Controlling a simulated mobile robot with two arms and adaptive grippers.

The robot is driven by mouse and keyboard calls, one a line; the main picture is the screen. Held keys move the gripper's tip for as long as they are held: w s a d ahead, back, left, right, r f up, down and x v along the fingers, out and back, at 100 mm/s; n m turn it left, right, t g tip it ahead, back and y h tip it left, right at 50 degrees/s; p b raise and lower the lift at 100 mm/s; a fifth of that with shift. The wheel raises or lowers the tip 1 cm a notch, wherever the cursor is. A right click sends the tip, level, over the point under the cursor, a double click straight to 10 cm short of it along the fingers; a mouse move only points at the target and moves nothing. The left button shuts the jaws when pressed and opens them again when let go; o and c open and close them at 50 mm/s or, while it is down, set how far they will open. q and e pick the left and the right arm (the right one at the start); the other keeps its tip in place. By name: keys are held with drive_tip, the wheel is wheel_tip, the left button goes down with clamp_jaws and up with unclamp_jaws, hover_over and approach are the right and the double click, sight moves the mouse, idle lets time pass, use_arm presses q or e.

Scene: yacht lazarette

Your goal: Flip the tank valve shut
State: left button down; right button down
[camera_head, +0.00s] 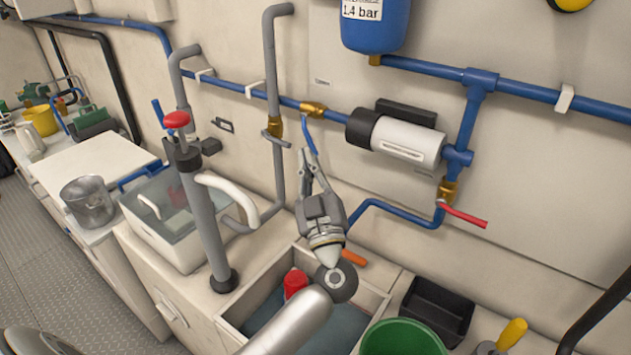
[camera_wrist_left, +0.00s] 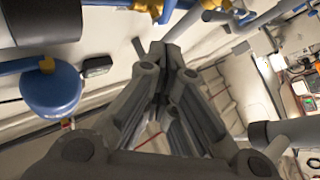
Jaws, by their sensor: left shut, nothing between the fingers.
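A brass valve (camera_head: 313,108) sits on the blue pipe along the wall, and its blue lever (camera_head: 309,136) hangs down. A second brass valve (camera_head: 447,189) with a red lever (camera_head: 462,214) is lower right, below the white pump. I cannot tell by label which is the tank valve. My left gripper (camera_head: 306,158) points up, with its tips at or just below the blue lever's lower end; contact is unclear. In the left wrist view its fingers (camera_wrist_left: 164,52) are shut and empty. My right gripper is out of view.
A blue tank (camera_head: 375,28) hangs above the white pump (camera_head: 407,141). A grey standpipe with a red knob (camera_head: 177,119) rises at left. Below are an open bin with a red can (camera_head: 295,282), a green bucket (camera_head: 402,340) and a black tray (camera_head: 437,310).

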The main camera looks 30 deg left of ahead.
sight(305, 133)
use_arm(q)
drive_tip(key=w, duration=0.1)
drive_tip(key=w+a, duration=0.1)
drive_tip(key=w, duration=0.1)
drive_tip(key=w+a, duration=0.1)
drive_tip(key=shift+w+a+f, duration=0.1)
drive_tip(key=shift+w+f, duration=0.05)
drive_tip(key=shift+f, duration=0.1)
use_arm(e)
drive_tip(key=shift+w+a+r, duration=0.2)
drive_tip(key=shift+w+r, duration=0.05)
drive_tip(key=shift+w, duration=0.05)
use_arm(q)
drive_tip(key=shift+a+f+m+t, duration=0.2)
drive_tip(key=shift+m+t, duration=0.1)
drive_tip(key=shift+m, duration=0.1)
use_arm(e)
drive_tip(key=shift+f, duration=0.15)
